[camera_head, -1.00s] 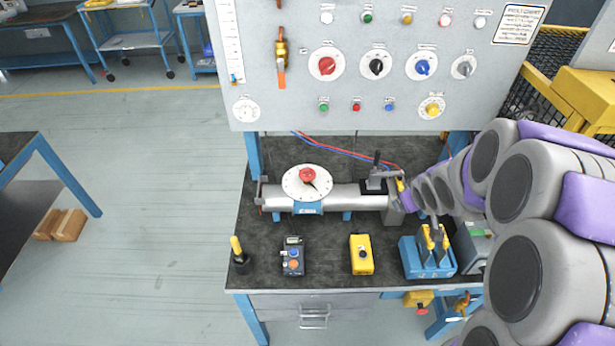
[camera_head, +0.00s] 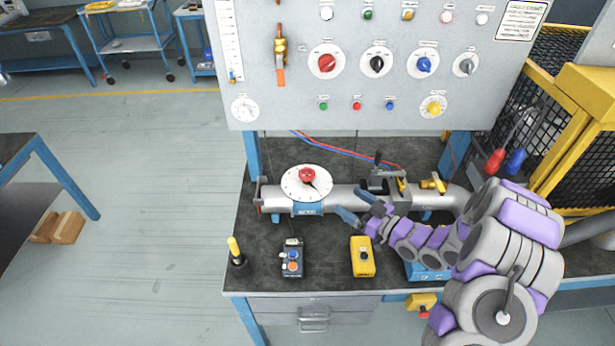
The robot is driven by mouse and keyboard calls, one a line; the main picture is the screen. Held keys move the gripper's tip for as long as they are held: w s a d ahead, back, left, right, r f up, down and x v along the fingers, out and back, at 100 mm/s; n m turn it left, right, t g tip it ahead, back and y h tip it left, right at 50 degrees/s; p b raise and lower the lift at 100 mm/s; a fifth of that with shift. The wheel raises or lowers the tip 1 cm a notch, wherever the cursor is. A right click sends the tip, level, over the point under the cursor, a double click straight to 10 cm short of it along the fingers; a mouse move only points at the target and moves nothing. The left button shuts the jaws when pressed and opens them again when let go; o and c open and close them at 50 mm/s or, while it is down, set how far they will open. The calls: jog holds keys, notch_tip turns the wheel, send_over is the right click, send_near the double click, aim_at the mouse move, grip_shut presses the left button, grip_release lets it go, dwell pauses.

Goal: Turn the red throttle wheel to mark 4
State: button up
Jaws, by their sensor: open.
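The red throttle wheel (camera_head: 307,175) is a small red knob with a dark pointer on a round white dial (camera_head: 296,184). The dial sits on top of the grey pipe (camera_head: 335,198) on the bench. The pointer aims to the lower right; the dial's numbers are too small to read. My gripper (camera_head: 352,207) is open and empty, its blue-grey fingers apart. In the picture it is to the right of and below the wheel, in front of the pipe. It is clear of the wheel.
A black lever valve (camera_head: 378,172) stands on the pipe right of the dial. A yellow button box (camera_head: 361,257), a grey box with buttons (camera_head: 292,258) and a yellow-handled tool in a black holder (camera_head: 237,252) line the bench front. The control panel (camera_head: 300,110) rises behind.

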aim_at(307, 175)
jog(key=b+x, duration=0.1)
jog(key=x, duration=0.7)
jog(key=b+x, duration=0.2)
jog(key=x, duration=0.7)
jog(key=shift+s+a+r, duration=0.1)
jog(key=shift+s+a, duration=0.05)
jog(key=shift+a, duration=0.25)
jog(key=c, duration=1)
jog(key=shift+o, duration=0.2)
